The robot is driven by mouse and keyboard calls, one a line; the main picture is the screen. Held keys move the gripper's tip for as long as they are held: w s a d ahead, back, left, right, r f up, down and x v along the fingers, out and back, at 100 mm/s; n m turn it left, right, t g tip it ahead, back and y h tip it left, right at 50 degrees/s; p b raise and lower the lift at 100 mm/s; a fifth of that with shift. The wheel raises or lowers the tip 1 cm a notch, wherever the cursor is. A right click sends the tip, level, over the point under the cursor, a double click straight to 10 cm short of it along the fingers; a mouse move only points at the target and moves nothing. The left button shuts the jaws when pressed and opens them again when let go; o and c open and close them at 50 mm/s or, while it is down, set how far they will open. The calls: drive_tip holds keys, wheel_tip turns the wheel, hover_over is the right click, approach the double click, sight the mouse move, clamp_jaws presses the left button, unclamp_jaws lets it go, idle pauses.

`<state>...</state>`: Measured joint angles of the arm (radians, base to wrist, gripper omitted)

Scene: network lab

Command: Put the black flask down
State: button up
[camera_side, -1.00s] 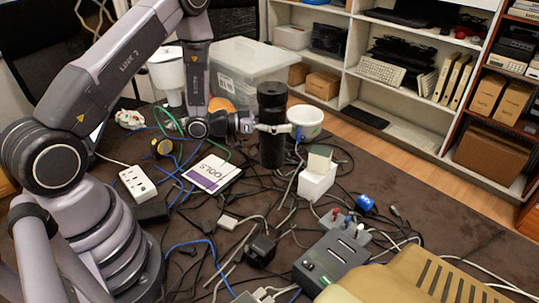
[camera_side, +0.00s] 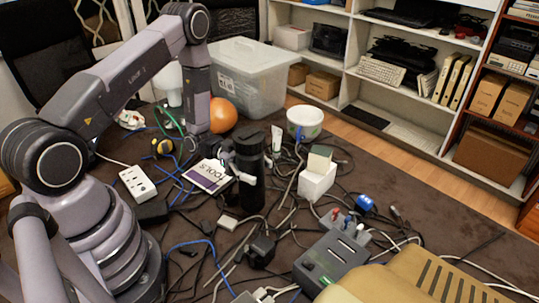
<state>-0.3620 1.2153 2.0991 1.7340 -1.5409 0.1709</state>
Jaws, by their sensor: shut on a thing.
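The black flask (camera_side: 251,190) is upright, a tall dark cylinder near the middle of the cluttered brown table (camera_side: 440,225). My gripper (camera_side: 246,172) is shut around the flask's body from the left. The flask's lower end is close to the tabletop among the cables. I cannot tell whether it touches the table.
A white box (camera_side: 316,182) and a white-and-green tub (camera_side: 305,122) are right of the flask. A TOOLS book (camera_side: 208,176) lies left of it. Black adapters, a grey device (camera_side: 332,262) and many cables lie in front. A clear bin (camera_side: 243,80) and an orange ball (camera_side: 222,115) are behind.

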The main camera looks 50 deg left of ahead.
drive_tip(key=shift+f, duration=1.35)
drive_tip(key=o, duration=1.3)
